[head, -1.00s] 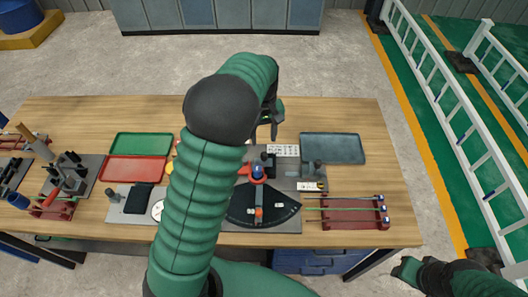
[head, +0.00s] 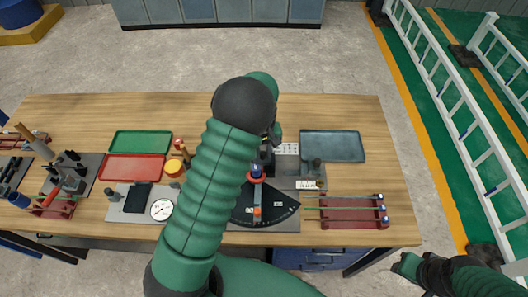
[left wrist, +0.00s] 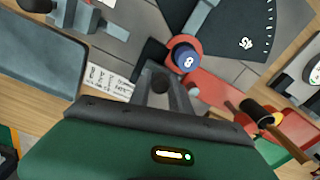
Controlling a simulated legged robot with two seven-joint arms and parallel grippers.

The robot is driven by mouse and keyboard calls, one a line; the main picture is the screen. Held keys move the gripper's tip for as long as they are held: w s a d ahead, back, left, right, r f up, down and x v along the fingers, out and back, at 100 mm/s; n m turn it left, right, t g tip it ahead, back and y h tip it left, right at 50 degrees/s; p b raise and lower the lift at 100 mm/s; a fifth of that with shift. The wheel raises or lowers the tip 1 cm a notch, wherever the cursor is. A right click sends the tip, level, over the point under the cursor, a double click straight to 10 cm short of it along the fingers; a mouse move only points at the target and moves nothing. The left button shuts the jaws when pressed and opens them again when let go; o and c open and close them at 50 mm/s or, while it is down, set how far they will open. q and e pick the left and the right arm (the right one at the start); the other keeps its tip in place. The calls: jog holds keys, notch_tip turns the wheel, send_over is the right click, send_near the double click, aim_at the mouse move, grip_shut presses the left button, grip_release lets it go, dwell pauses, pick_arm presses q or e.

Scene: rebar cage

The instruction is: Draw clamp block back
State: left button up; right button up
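The bending fixture (head: 243,210) stands at the middle of the table, with a black fan-shaped scale and a blue-capped round former (head: 256,171). In the left wrist view the former (left wrist: 188,58) carries an "8". A dark block (left wrist: 150,57) beside the former looks like the clamp block; it is partly hidden by the fingers. My left gripper (head: 270,138) is above the back of the fixture, mostly behind my own arm. Its grey fingers (left wrist: 165,88) point at the dark block; contact and finger gap are unclear. My right gripper (head: 408,266) is low at the right, off the table.
A grey-blue tray (head: 333,147) is right of the fixture, and a red rack with rods (head: 352,211) is in front of it. Green (head: 141,144) and red (head: 131,168) trays lie left. A small post (head: 315,167) stands close right. The back table edge is clear.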

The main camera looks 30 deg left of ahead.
pick_arm(q)
jog(key=shift+a, duration=0.15)
grip_shut()
jog(key=shift+w+r, duration=0.1)
dwell(0.8)
jog(key=shift+w+a+r, duration=0.1)
jog(key=shift+w, duration=0.05)
jog(key=shift+w+a, duration=0.1)
jog(key=shift+w, duration=0.2)
jog(key=shift+w+a, duration=0.1)
jog(key=shift+a, duration=0.05)
jog(key=o, duration=0.6)
grip_release()
jog(key=shift+o, duration=0.6)
